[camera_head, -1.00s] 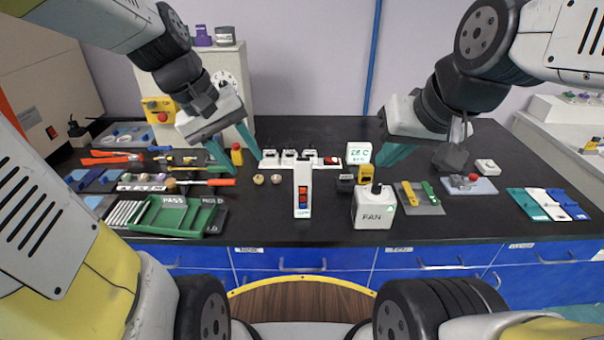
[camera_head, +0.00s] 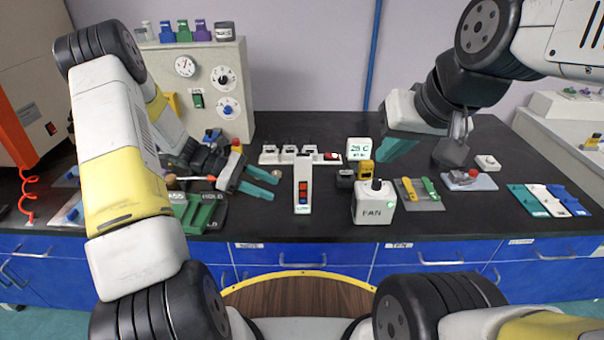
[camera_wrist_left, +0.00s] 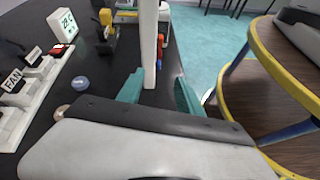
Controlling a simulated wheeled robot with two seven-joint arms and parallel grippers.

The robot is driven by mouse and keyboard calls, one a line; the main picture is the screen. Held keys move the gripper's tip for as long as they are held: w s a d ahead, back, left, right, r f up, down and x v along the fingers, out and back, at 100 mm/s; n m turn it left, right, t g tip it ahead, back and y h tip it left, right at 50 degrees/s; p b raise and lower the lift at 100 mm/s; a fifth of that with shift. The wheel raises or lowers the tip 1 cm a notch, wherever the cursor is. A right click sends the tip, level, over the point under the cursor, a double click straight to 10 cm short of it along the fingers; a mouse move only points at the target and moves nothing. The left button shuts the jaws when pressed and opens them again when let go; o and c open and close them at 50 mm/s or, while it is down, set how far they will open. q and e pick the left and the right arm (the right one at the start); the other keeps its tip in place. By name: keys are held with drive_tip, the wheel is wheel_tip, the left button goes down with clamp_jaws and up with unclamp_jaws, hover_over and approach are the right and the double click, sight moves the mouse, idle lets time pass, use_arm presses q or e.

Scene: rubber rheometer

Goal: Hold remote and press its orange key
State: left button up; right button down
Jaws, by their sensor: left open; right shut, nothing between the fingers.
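The remote (camera_head: 303,190) is a white upright block on the black bench, with orange, red and blue keys on its front. My left gripper (camera_head: 270,184) is open and low over the bench, just left of the remote, its teal fingers pointing at it. In the left wrist view the remote (camera_wrist_left: 149,45) shows side-on, rising ahead between the two open fingers (camera_wrist_left: 158,93), its coloured keys on the right edge. Nothing is gripped. My right gripper (camera_head: 396,150) is shut and empty, raised over the bench right of the remote.
A white FAN box (camera_head: 374,207) stands right of the remote. Behind are a white row of switches (camera_head: 290,156) and a 29 C display (camera_head: 359,148). A green tray (camera_head: 197,213) lies left, partly hidden by my left arm. Bare bench lies in front of the remote.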

sight(299, 203)
use_arm(q)
drive_tip(key=f+n, duration=0.1)
drive_tip(key=f, duration=0.1)
drive_tip(key=w+f+n+t+h, duration=0.1)
drive_tip(key=f, duration=0.1)
drive_tip(key=shift+w+a+f, duration=0.15)
drive_tip(key=shift+f, duration=0.15)
drive_tip(key=shift+w+d+f+n+h, duration=0.1)
drive_tip(key=shift+d+f+n+h, duration=0.1)
drive_tip(key=shift+f+n+h, duration=0.15)
drive_tip(key=x, duration=0.9)
drive_tip(key=shift+d+f, duration=0.1)
drive_tip(key=shift+d, duration=0.2)
drive_tip(key=c, duration=0.8)
idle(0.7)
